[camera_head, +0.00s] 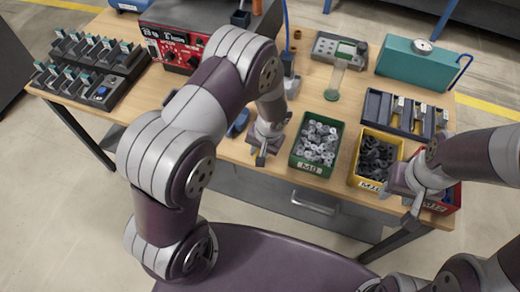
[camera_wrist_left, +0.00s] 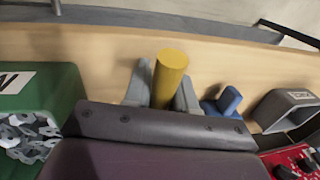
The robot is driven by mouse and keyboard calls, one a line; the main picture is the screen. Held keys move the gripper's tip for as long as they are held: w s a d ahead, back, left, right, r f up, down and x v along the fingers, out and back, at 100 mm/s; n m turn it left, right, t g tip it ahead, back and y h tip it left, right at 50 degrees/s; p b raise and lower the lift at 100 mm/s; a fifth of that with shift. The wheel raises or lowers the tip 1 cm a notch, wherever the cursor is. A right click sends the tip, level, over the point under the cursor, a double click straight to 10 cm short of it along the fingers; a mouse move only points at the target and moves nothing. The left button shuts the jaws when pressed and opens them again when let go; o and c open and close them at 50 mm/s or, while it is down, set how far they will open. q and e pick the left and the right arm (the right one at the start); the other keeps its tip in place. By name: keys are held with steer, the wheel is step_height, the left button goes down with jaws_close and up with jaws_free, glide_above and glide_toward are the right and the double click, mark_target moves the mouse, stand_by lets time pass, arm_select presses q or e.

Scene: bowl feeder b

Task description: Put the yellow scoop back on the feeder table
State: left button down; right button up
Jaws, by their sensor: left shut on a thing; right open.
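My left gripper (camera_head: 263,152) is over the front part of the wooden feeder table (camera_head: 232,152), left of the green bin. The left wrist view shows the yellow scoop (camera_wrist_left: 170,76) as a thick yellow cylinder between the two grey fingers of my left gripper (camera_wrist_left: 162,88). The gripper is shut on it. The rest of the scoop is hidden, and I cannot tell whether it touches the table. My right gripper (camera_head: 411,208) is open at the front right, by the yellow and red bins.
A green bin (camera_head: 294,158) of metal parts, a yellow bin (camera_head: 357,172) of dark parts and a red bin (camera_head: 452,202) line the front right. A red control box (camera_head: 172,50) stands at the back left. A small blue object (camera_wrist_left: 229,100) is beside the left gripper.

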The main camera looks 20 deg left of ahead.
arm_select(q)
steer(key=shift+s+f, duration=0.1)
steer(key=shift+f, duration=0.1)
steer(key=c, duration=0.9)
jaws_free()
steer(key=shift+r, duration=0.1)
step_height(320, 180, up, 12)
steer(key=d, duration=0.2)
steer(key=s+a+r, duration=0.1)
steer(key=s+r, duration=0.1)
steer(key=s, duration=0.1)
steer(key=s+a+r+h, duration=0.1)
steer(key=s+a+r, duration=0.1)
steer(key=s, duration=0.2)
steer(key=s+a+r+t+h, duration=0.1)
steer(key=s+a+r, duration=0.1)
steer(key=s, duration=0.2)
steer(key=shift+r+n, duration=0.3)
